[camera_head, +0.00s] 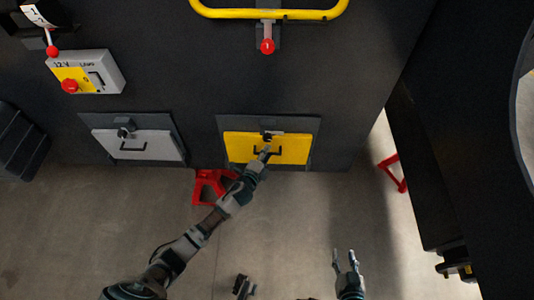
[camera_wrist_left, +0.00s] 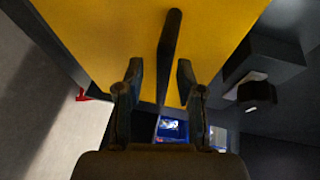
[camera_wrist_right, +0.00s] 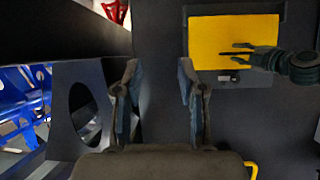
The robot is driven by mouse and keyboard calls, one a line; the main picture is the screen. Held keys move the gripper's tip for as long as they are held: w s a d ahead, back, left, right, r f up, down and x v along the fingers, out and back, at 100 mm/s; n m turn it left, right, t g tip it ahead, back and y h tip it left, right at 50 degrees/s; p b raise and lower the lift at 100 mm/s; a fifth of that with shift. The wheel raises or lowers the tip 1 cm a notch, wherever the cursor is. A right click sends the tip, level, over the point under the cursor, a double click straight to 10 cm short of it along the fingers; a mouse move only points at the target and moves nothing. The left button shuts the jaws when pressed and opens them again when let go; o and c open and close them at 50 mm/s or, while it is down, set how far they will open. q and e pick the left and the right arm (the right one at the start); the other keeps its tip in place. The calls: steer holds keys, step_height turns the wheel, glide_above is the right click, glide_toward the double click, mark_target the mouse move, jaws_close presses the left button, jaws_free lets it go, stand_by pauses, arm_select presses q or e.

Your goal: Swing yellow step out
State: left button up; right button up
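The yellow step (camera_head: 297,149) is a flat panel in a dark frame low on the chassis, with a black handle. It also shows in the left wrist view (camera_wrist_left: 95,35) and the right wrist view (camera_wrist_right: 215,30). My left gripper (camera_head: 264,153) is at the handle. In the left wrist view its fingers (camera_wrist_left: 158,82) are apart, with the black handle bar (camera_wrist_left: 170,45) lying between them; I see gaps on both sides, and cannot tell if either finger touches. My right gripper (camera_head: 345,262) is open and empty, away from the step; its fingers show in its wrist view (camera_wrist_right: 160,85).
A grey panel (camera_head: 135,146) with a handle is left of the step. A red stand (camera_head: 208,187) is on the floor beside my left arm. A yellow rail (camera_head: 260,14) and red knob (camera_head: 267,46) are above. Floor at right front is clear.

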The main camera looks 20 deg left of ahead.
arm_select(q)
steer(key=shift+w+a, duration=0.1)
steer(key=shift+d, duration=0.2)
jaws_close()
steer(key=shift+f, duration=0.2)
